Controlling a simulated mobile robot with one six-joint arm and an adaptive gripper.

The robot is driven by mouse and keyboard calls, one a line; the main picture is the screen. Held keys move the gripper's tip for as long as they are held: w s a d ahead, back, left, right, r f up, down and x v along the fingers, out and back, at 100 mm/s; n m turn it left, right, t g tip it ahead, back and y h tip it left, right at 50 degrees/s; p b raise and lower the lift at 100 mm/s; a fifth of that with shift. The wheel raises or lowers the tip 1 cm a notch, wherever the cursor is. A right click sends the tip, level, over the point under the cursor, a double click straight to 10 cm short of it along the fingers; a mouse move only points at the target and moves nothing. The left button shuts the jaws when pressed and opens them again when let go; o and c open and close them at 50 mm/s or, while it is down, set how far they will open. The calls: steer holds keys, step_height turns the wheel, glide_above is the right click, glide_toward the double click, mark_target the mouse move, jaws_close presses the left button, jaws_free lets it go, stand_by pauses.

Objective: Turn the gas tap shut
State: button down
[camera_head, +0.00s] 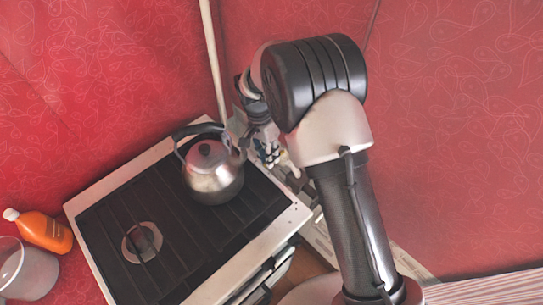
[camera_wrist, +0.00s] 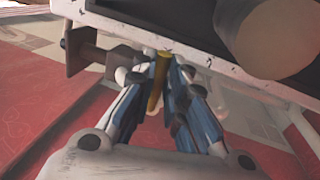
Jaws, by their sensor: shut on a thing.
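The gas tap shows in the wrist view as a brass-yellow lever (camera_wrist: 159,72) standing between my fingers. My gripper (camera_wrist: 163,84) is shut on this lever, with a blue-padded finger on each side. In the head view my gripper (camera_head: 268,150) is at the stove's far right corner, beside the kettle and near the wall. The tap cannot be made out there, behind my gripper and arm. The tap's body and whether the valve is open or closed cannot be told.
The stove (camera_head: 145,168) has a steel kettle (camera_head: 213,175) on it, close to my gripper. A pale pipe (camera_head: 213,60) runs up the red wall. A brown bracket (camera_wrist: 82,52) is left of the lever. An orange bottle (camera_head: 45,231) and a clear jar (camera_head: 28,272) stand left.

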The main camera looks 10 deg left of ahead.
steer(key=shift+w+a+m, duration=0.15)
steer(key=shift+m, duration=0.25)
steer(key=c, duration=1.6)
jaws_free()
steer(key=shift+r, duration=0.1)
step_height(320, 180, up, 12)
steer(key=w+a, duration=0.1)
steer(key=a, duration=0.1)
steer(key=shift+w, duration=0.2)
steer(key=shift+d, duration=0.1)
